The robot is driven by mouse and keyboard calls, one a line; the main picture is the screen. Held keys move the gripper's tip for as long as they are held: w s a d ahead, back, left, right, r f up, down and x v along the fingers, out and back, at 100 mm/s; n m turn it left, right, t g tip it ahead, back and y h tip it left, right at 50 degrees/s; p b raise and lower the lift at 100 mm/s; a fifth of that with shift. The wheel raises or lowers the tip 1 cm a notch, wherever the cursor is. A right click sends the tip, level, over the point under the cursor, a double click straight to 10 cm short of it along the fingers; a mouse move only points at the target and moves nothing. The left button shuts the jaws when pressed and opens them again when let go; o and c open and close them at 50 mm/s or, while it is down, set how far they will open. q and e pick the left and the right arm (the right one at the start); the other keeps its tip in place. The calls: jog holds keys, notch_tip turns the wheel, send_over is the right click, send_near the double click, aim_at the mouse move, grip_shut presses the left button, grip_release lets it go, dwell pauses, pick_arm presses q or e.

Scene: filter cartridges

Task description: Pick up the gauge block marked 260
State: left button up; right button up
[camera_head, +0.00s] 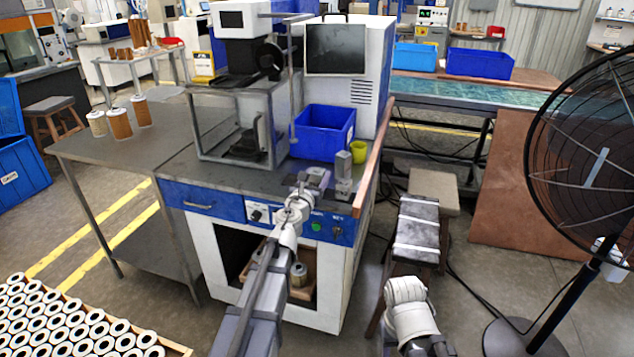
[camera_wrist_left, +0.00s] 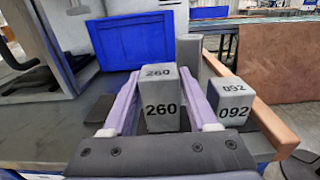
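The gauge block marked 260 (camera_wrist_left: 160,104) stands upright on the bench in the left wrist view, a grey block with the number on its top and front. My left gripper (camera_wrist_left: 160,88) is open, with its pale purple fingers on either side of the block and a gap showing beside it. In the head view my left gripper (camera_head: 314,178) is over the bench's front edge, and I cannot make out the 260 block there.
A smaller block marked 092 (camera_wrist_left: 233,102) stands just right of the right finger. A plain grey block (camera_wrist_left: 189,54) stands behind. A blue bin (camera_head: 323,132), a yellow-green cup (camera_head: 359,152) and a wooden edge rail (camera_head: 374,160) are close by. A large fan (camera_head: 590,150) stands right.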

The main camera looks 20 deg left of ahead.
aim_at(317, 170)
pick_arm(q)
grip_shut()
dwell(0.3)
jog(key=shift+r, duration=0.1)
notch_tip(317, 170, up, 10)
jog(key=p, duration=1)
